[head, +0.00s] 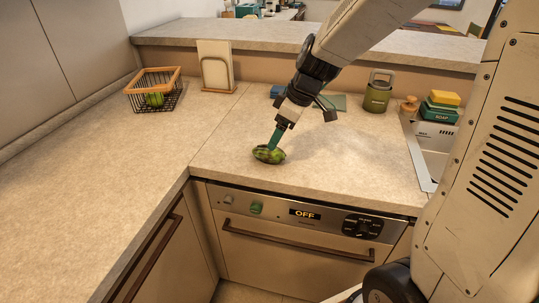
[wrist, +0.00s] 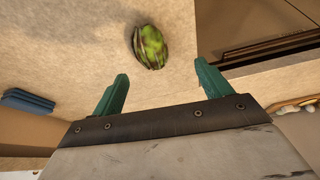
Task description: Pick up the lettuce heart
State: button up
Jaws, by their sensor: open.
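The lettuce heart (head: 268,154) is a small green leafy lump lying on the beige counter, close to the front edge above the dishwasher. In the wrist view the lettuce heart (wrist: 150,47) lies ahead of the fingertips, between their two lines and nearer the left finger. My gripper (head: 274,141) is just above the lettuce in the head view, with green fingers pointing down. In the wrist view my gripper (wrist: 162,78) has its fingers spread apart with nothing between them. Whether a fingertip touches the lettuce cannot be told from the head view.
A wire basket (head: 154,91) with a green item stands at the back left. A board in a holder (head: 216,66), a green canister (head: 378,92) and a sink (head: 428,150) with soap items stand around. A blue block (wrist: 28,101) lies left in the wrist view.

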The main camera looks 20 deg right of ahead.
aim_at(269, 154)
jog(key=x, duration=0.2)
jog(key=d+x, duration=0.1)
jog(key=x, duration=0.2)
jog(key=w+x, duration=0.1)
jog(key=x, duration=0.1)
jog(key=shift+d+f, duration=0.1)
jog(key=shift+f, duration=0.1)
jog(key=shift+w+f, duration=0.2)
jog(key=shift+f, duration=0.3)
jog(key=c, duration=1.1)
